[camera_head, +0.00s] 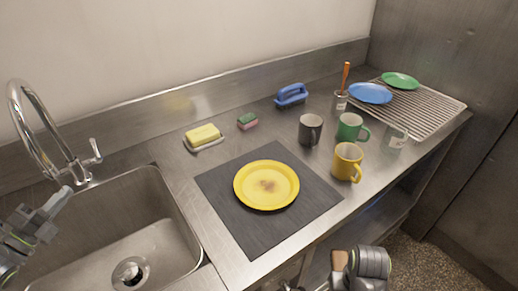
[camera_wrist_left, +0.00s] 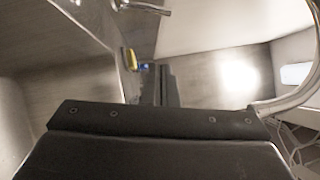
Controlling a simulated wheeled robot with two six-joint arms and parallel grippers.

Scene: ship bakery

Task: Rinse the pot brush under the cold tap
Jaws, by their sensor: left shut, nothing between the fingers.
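The tap (camera_head: 77,169) has a tall curved spout and a side lever (camera_head: 95,149), and stands behind the sink (camera_head: 172,222). No water is visible from it. An orange handle (camera_head: 346,74) stands upright in a small holder (camera_head: 339,103) at the back right; its lower end is hidden, so I cannot tell whether it is the pot brush. A blue-handled scrubber (camera_head: 291,95) lies at the back wall. My left gripper (camera_head: 64,194) is shut and empty over the sink's left side, near the tap. Only part of my right arm shows at the bottom.
A yellow plate (camera_head: 266,184) lies on a dark mat (camera_head: 236,216). Mugs in black (camera_head: 310,130), green (camera_head: 350,127) and yellow (camera_head: 347,161) crowd the right, before a wire rack (camera_head: 425,113).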

